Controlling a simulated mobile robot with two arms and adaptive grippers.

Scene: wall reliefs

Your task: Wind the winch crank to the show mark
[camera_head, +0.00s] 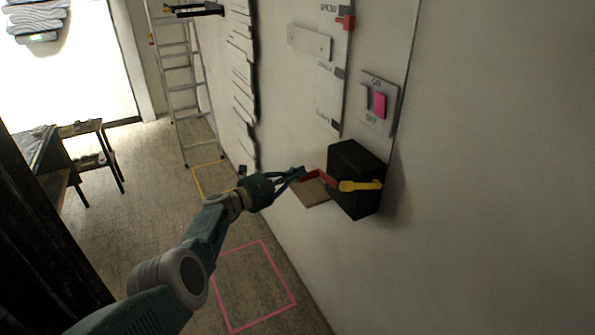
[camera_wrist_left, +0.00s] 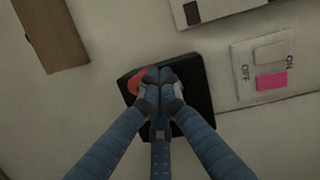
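The black winch box (camera_head: 352,172) juts from the wall, with a red crank arm (camera_head: 322,176) and a yellow lever (camera_head: 360,185) on it. My left gripper (camera_head: 301,173) is at the outer end of the red crank. In the left wrist view, the gripper's blue fingers (camera_wrist_left: 159,78) come together in front of the black box (camera_wrist_left: 196,85), and a red piece (camera_wrist_left: 135,80) of the crank shows beside them. The fingertips hide the crank's grip. A red pointer (camera_head: 345,22) sits high on the wall scale, just below the upper label, which seems to read SHOW. My right gripper is not visible.
An ON/OFF switch plate (camera_head: 371,118) with a pink rocker (camera_head: 380,105) is above the box. A brown block (camera_head: 312,192) is beside the box. A ladder (camera_head: 183,80) stands farther back. A pink square outline (camera_head: 262,242) marks clear floor below.

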